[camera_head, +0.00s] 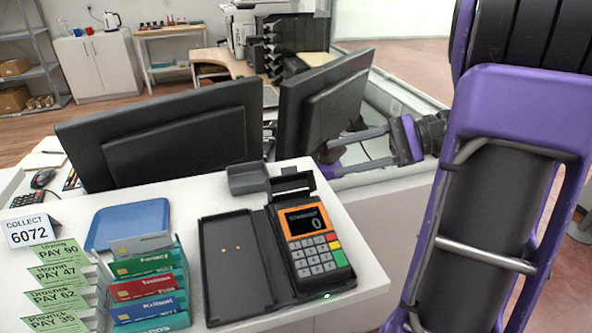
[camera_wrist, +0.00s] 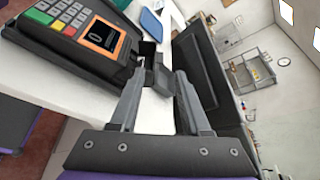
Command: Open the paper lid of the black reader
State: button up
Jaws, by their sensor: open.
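The black reader (camera_head: 312,243), with an orange-framed screen reading 0 and a keypad, sits in the right half of an open black case on the white counter. It also shows at upper left in the wrist view (camera_wrist: 75,35). Its paper lid (camera_head: 292,183) is a dark flap at the far end, standing raised rather than lying flat. My gripper (camera_head: 333,157) is open beyond and to the right of the reader's far end. In the wrist view its fingers (camera_wrist: 160,75) point toward the dark parts at that end; whether they touch the lid is unclear.
A small grey tray (camera_head: 247,180) stands left of the lid. Two monitors (camera_head: 165,135) rise behind the counter, one close to my gripper. A card rack (camera_head: 148,285), blue tray (camera_head: 128,222) and COLLECT 6072 sign (camera_head: 33,231) are at left.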

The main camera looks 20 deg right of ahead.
aim_at(287, 170)
jog(key=b+x, duration=0.1)
jog(key=x, duration=0.8)
jog(key=shift+w+a, duration=0.1)
grip_shut()
